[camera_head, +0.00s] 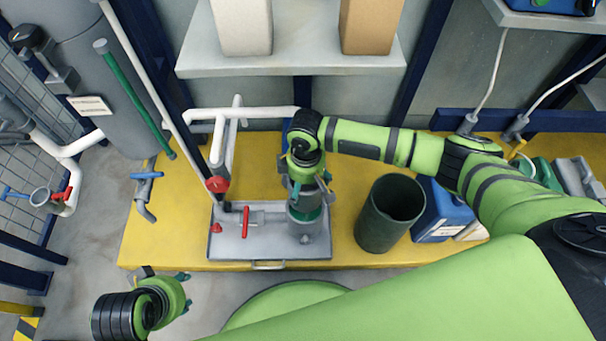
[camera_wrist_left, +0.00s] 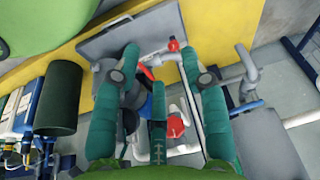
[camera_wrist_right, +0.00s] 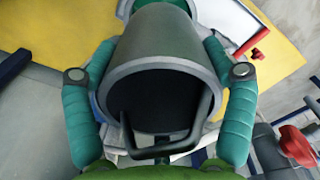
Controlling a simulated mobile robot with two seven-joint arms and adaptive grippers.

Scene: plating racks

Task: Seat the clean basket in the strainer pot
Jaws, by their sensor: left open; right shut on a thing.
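My right gripper (camera_head: 305,180) is above the strainer pot (camera_head: 303,240), a grey cylinder on a metal tray. It is shut on the basket, a dark cylinder with a grey rim and bail handle; the basket rim (camera_wrist_right: 165,67) and handle (camera_wrist_right: 206,122) fill the middle of the right wrist view, between the fingers. In the head view the basket is mostly hidden by the gripper, directly over the pot; I cannot tell how deep it sits. My left gripper (camera_head: 185,290) is open and empty, off the bench's front left edge; its fingers (camera_wrist_left: 160,80) are spread in the left wrist view.
A dark green bin (camera_head: 382,225) and a blue container (camera_head: 440,212) stand right of the tray (camera_head: 270,248) on the yellow bench (camera_head: 160,225). Red-handled valves (camera_head: 246,220) and white pipes (camera_head: 255,113) are left of and behind the pot. A shelf (camera_head: 300,62) overhangs behind.

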